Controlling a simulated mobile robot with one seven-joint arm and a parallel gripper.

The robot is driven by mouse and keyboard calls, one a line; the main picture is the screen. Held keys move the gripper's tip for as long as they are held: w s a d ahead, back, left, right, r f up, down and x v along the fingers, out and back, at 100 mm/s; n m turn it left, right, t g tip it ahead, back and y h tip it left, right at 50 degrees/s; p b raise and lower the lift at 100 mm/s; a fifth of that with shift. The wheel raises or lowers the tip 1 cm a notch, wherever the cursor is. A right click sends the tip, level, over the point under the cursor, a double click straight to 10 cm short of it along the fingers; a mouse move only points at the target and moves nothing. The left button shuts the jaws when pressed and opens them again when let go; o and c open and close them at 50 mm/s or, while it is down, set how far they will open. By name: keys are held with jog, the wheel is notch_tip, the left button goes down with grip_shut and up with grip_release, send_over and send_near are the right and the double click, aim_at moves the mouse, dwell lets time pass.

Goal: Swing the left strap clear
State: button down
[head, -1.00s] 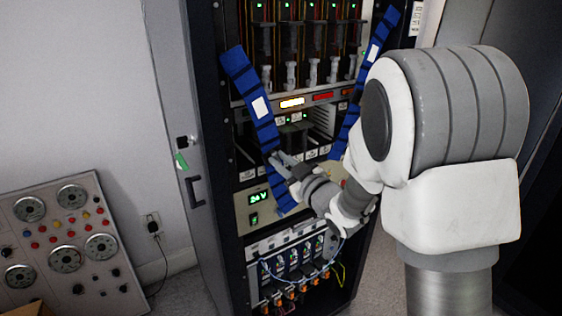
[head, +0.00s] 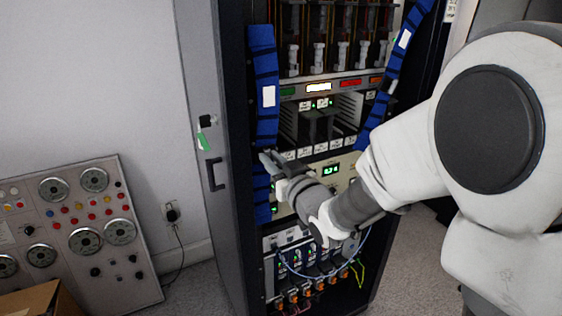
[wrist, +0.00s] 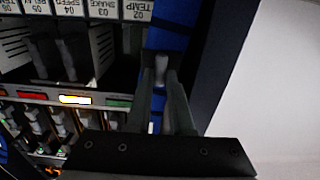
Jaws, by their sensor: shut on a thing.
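The left strap (head: 265,125) is blue with dark cross bands and a white label. In the head view it hangs nearly straight down along the left edge of the open rack. My gripper (head: 268,160) is shut on the strap's lower part. The wrist view shows my gripper (wrist: 162,75) closed over the blue strap (wrist: 168,38), next to the rack's dark side post. The right strap (head: 396,65) is also blue with a white label and hangs slanted across the right side of the rack opening. My arm hides part of the rack's lower front.
Slotted card bays (head: 320,122) lie between the straps. Looped cables (head: 320,272) hang at the rack's bottom. A gauge panel (head: 80,228) leans at the lower left.

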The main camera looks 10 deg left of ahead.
jog(key=c, duration=0.8)
grip_release()
jog(key=b+v, duration=1.2)
jog(key=v, duration=0.5)
jog(key=shift+d, duration=0.2)
jog(key=shift+s, duration=0.15)
jog(key=shift+c, duration=0.3)
